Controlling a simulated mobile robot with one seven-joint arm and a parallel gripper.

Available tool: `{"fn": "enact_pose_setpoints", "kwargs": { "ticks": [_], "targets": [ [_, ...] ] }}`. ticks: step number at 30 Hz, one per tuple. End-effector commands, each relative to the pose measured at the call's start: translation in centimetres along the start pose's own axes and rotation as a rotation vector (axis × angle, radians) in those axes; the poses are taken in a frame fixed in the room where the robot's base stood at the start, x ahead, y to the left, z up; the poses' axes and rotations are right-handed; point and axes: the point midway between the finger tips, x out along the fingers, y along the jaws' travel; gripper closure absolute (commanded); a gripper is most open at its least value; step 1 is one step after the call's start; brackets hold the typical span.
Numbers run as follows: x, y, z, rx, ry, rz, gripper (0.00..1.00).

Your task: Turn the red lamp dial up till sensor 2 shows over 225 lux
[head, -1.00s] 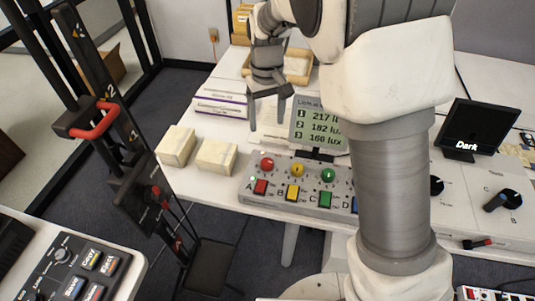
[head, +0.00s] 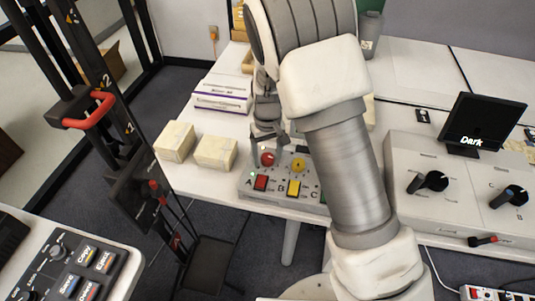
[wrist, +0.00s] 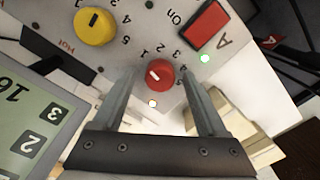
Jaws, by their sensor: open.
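The red dial (head: 267,159) is at the left end of the top row on the grey control box (head: 243,190). In the wrist view the red dial (wrist: 160,74) lies between my fingertips, with a gap on each side. My gripper (wrist: 158,78) is open and points down at the dial; in the head view it (head: 268,140) is just behind and above it. The lux display (wrist: 25,120) shows only in part in the wrist view, and sensor 2's value is cut off. In the head view my arm hides the display.
A yellow dial (head: 298,164) sits close to the right of the red one. Red (head: 261,182) and yellow (head: 293,187) switches lie in front. Two cream boxes (head: 215,153) stand to the left. A dark screen (head: 487,122) reading "Dark" stands on the right.

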Motion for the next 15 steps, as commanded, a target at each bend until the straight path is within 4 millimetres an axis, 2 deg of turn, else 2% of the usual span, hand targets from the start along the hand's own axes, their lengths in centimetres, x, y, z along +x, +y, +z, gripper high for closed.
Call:
{"fn": "enact_pose_setpoints", "kwargs": {
  "ticks": [6, 15],
  "targets": [
    [-0.01, 0.00, 0.00, 0.000, 0.000, 0.000, 0.26],
    [-0.03, -0.01, -0.01, 0.000, 0.000, 0.000, 0.80]
  ]
}}
